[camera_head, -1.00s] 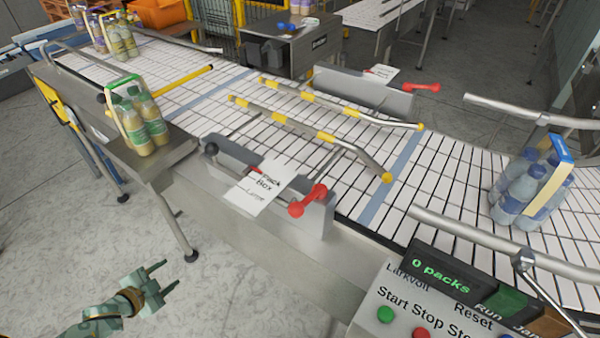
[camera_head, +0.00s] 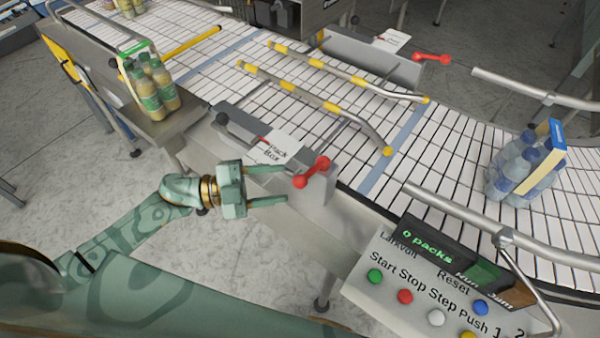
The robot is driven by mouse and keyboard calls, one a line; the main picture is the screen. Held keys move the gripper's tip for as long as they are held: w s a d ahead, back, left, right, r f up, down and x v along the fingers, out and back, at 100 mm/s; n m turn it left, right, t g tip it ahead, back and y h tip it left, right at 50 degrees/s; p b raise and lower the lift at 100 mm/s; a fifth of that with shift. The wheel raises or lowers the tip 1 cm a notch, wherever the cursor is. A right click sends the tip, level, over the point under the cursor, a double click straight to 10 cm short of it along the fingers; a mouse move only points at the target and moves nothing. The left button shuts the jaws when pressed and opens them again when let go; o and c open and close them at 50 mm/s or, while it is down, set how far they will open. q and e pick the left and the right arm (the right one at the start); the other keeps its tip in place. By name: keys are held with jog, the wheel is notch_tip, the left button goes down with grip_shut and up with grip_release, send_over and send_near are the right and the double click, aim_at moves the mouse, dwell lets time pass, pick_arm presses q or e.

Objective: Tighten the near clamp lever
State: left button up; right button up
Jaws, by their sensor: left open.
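The near clamp lever (camera_head: 312,173) is a red bar with a round knob at each end. It sits on the right end of the grey near clamp block (camera_head: 240,122), at the conveyor's near edge, and slants up to the right. My left gripper (camera_head: 285,186) is open and empty, just left of the lever, with its two fingers pointing right toward it. The upper fingertip looks close to the lever's lower-left knob; I cannot tell whether they touch. A second red lever (camera_head: 432,57) is on the far clamp block (camera_head: 370,62). My right gripper is not in view.
Two yellow-banded guide rails (camera_head: 320,104) lie over the white conveyor (camera_head: 455,150). A control panel (camera_head: 425,290) with buttons stands at lower right. A bottle pack (camera_head: 152,88) is on the left side shelf, and another pack (camera_head: 520,168) is on the conveyor at right.

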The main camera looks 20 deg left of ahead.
aim_at(299, 179)
pick_arm(q)
jog(key=p+x, duration=0.1)
jog(key=x, duration=0.4)
jog(key=shift+w+d, duration=0.15)
jog(key=shift+d, duration=0.2)
grip_shut()
